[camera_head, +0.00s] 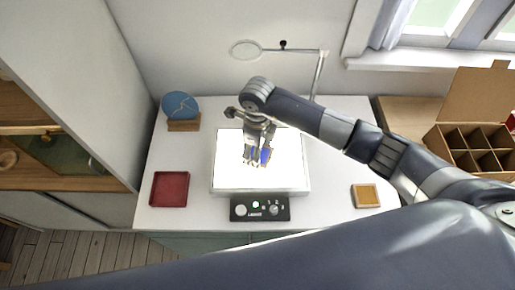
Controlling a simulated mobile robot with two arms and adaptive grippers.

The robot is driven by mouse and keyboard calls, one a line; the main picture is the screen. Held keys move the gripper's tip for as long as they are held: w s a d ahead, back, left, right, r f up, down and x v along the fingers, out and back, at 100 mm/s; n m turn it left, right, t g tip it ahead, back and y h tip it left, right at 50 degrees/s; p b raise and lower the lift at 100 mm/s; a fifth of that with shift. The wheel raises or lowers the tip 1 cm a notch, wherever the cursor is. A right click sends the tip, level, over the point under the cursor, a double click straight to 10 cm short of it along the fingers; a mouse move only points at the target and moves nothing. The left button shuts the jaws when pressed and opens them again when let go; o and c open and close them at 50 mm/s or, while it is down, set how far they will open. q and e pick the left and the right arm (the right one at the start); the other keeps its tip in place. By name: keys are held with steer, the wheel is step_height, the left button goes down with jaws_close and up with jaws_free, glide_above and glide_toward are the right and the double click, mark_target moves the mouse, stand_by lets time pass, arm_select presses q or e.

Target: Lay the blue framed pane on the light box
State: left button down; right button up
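The light box (290,178) stands on the white table, its top glowing bright white. My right arm reaches in from the right, and its gripper (257,158) points down over the light box. A small patch of blue (265,155) shows at the fingers; it may be part of the blue framed pane, but most of it is hidden. I cannot tell whether the fingers are shut on it or whether it touches the light box. My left gripper is not in view.
A control panel (260,208) sits at the light box's front. A red square tray (169,189) lies left, a yellow framed square (365,195) right. A blue seamed plate (180,106) stands on a wooden stand. A magnifier (247,49) rises behind; a divided cardboard box (470,145) is at right.

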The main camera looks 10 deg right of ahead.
steer(key=o, duration=1.1)
steer(key=shift+r+p, duration=0.25)
steer(key=shift+p, duration=0.1)
step_height(320, 180, up, 12)
steer(key=b, duration=0.4)
steer(key=shift+f, duration=0.1)
